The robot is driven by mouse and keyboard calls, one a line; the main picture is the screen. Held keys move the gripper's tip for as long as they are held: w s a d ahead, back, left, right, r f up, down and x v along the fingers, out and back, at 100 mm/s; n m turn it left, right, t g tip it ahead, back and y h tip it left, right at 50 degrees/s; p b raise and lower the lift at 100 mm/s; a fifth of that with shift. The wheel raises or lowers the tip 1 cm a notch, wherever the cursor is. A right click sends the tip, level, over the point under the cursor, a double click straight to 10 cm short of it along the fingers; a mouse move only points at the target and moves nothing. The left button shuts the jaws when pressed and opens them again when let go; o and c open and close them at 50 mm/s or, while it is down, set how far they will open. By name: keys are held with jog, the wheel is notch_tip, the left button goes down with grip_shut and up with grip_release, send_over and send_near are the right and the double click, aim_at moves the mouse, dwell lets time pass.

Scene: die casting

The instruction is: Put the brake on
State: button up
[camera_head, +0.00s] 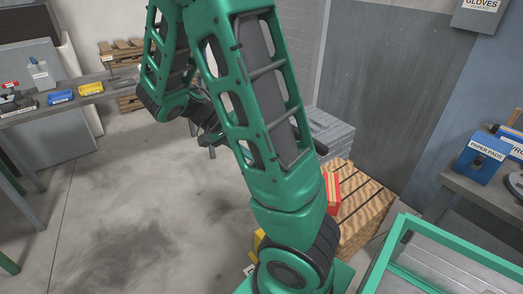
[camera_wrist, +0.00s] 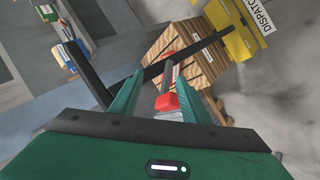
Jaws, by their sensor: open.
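In the wrist view my gripper (camera_wrist: 160,79) is open, with one green finger on each side. A red block-like piece (camera_wrist: 168,103) shows between the fingers, in line with a short grey bar (camera_wrist: 166,80). It looks like a red-ended lever, but I cannot tell for sure that this is the brake. I cannot tell whether either finger touches it. A dark bar (camera_wrist: 205,45) crosses beyond the fingertips. In the head view my green arm fills the middle and hides the gripper and the lever.
A slatted wooden crate (camera_head: 365,210) stands right of my arm with a red item (camera_head: 332,190) by it. A yellow dispatch-labelled box (camera_wrist: 240,28) is beyond it. A green frame (camera_head: 450,258) is at lower right. A bench with blue boxes (camera_head: 478,160) stands right. Floor is clear at left.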

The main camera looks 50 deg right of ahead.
jog(key=w+a+f+m+g+h, duration=0.1)
jog(key=w+a+m+h, duration=0.1)
jog(key=w+h, duration=0.45)
jog(key=x, duration=1)
jog(key=shift+w+d+f, duration=0.1)
jog(key=shift+f, duration=0.15)
grip_shut()
jog(key=shift+s+r, duration=0.45)
jog(key=shift+s, duration=0.2)
grip_release()
